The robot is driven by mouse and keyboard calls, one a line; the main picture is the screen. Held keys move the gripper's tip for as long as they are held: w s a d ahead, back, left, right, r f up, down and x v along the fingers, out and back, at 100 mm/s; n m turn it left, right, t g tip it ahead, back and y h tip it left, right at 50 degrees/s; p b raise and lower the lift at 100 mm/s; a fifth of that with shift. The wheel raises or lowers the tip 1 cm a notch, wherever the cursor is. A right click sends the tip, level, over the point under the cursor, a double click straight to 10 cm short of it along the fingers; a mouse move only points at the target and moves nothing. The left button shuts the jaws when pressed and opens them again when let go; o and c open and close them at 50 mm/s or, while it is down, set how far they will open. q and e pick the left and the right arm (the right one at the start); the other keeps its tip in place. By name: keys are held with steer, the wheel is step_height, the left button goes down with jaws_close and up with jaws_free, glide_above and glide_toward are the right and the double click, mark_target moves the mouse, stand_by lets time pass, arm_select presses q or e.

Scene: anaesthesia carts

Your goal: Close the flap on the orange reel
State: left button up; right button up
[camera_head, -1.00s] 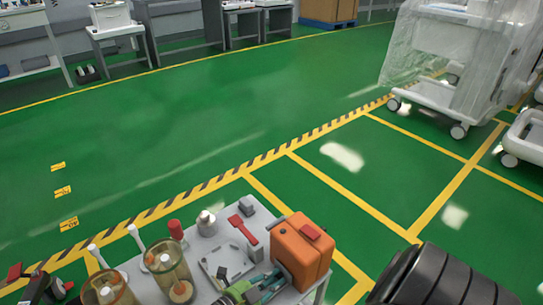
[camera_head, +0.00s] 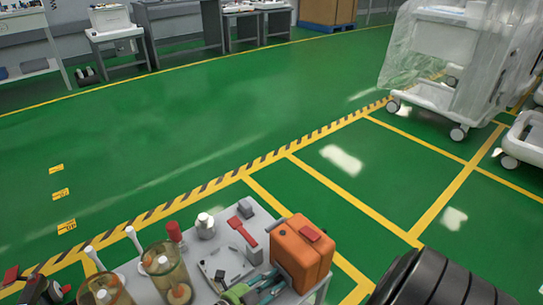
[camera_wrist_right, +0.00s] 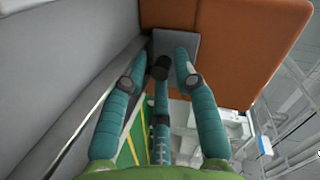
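The orange reel (camera_head: 301,255) is a box-shaped orange case with a small red piece on top, at the right end of the grey table. In the wrist view its orange side (camera_wrist_right: 225,45) fills the top. A grey plate (camera_wrist_right: 178,45) shows there just beyond the fingertips; I cannot tell whether it is the flap. My right gripper (camera_head: 268,286) has teal fingers and is just left of the reel. In the wrist view the right gripper (camera_wrist_right: 163,65) has its fingers apart, with nothing clearly held. Contact with the reel cannot be told.
The grey table (camera_head: 226,246) holds a red-handled tool (camera_head: 243,233), a white bottle (camera_head: 205,226), a red cup (camera_head: 174,232) and amber clear jars (camera_head: 165,270) close to the right gripper. Green floor lies open beyond. A plastic-wrapped cart (camera_head: 437,60) stands at the far right.

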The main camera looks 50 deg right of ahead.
steer(key=shift+s+r, duration=0.1)
step_height(320, 180, up, 10)
steer(key=shift+f, duration=0.1)
stand_by(0.5)
